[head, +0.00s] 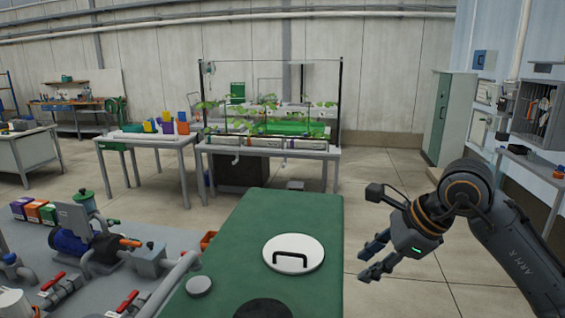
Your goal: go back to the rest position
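My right gripper (374,260) is at the right of the head view, above the floor and to the right of the green tank (318,213). Its fingers are apart, and nothing shows between them. My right arm comes in from the right edge. It touches nothing that I can see. My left gripper is not in view. The green tank has a round white lid (293,264) with a dark handle on its top.
A pump (85,232) with pipes and red-handled valves stands on the grey skid (60,262) at left. A plant rack (268,145) and a table with coloured bins (148,138) stand behind. A green cabinet (446,118) is at right. The floor between is clear.

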